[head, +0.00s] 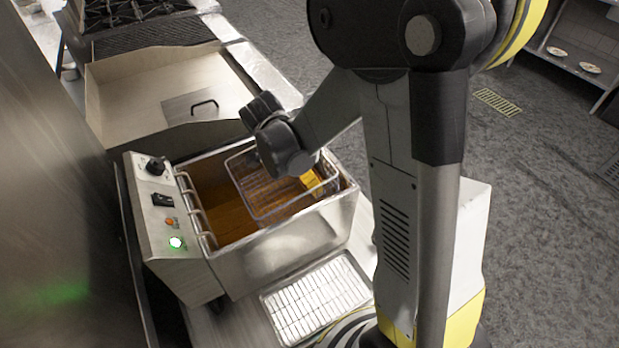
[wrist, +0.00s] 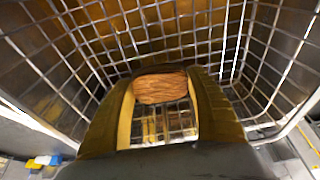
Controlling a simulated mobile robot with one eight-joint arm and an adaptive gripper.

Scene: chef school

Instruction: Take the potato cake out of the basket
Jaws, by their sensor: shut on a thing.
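The potato cake (wrist: 160,88) is a brown, ridged oblong piece in the wrist view. It sits between the two fingertips of my gripper (wrist: 161,93), which is shut on it. The wire basket (wrist: 215,28) surrounds the fingers and the cake, with mesh walls on several sides. In the head view the basket (head: 262,214) is in the right part of the fryer, under my wrist. The cake is not visible there, and my wrist hides part of the basket. I cannot tell whether the cake touches the basket floor.
The steel fryer (head: 285,250) holds brown oil, and its control panel (head: 165,215) shows a green light. A wire-rack tray (head: 318,298) lies on the counter in front of it. Behind is a bin-like station (head: 150,90) with a handled plate (head: 205,103), then a stove (head: 125,12).

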